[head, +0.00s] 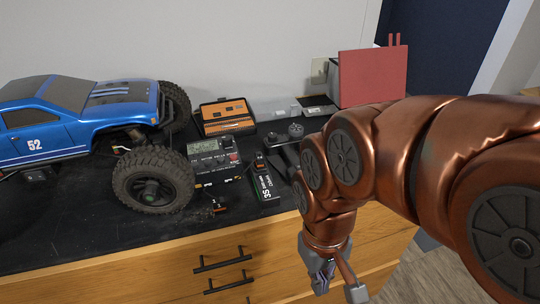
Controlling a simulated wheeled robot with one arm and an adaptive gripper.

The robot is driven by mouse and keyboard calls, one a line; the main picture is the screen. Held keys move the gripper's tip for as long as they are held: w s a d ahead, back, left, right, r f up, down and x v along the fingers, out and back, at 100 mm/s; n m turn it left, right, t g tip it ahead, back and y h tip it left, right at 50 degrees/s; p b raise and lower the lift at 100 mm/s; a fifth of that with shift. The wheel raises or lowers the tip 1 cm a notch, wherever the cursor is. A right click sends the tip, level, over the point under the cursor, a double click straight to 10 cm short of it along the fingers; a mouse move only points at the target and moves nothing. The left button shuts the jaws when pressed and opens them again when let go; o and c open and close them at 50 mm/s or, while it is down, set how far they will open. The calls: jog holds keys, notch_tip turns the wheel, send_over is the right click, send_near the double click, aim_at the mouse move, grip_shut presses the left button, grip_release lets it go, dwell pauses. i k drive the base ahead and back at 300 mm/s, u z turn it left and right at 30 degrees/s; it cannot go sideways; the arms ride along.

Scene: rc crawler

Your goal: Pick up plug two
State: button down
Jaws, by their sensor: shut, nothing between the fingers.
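A small orange and black plug (219,207) lies on the black countertop near the front edge, by the truck's front wheel. My gripper (338,290) hangs low at the right, in front of the wooden drawers, pointing down. It is shut and empty, apart from both connectors and to the right of them.
A blue RC truck (75,125) fills the left of the black counter (95,225). A charger (215,158), an orange case (226,117) and a red box (372,77) stand behind. Black handles (222,261) stick out of the drawers. The front-left counter is clear.

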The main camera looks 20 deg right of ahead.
aim_at(259, 161)
jog(key=u, duration=2.2)
jog(key=k, duration=0.6)
jog(key=z, duration=0.9)
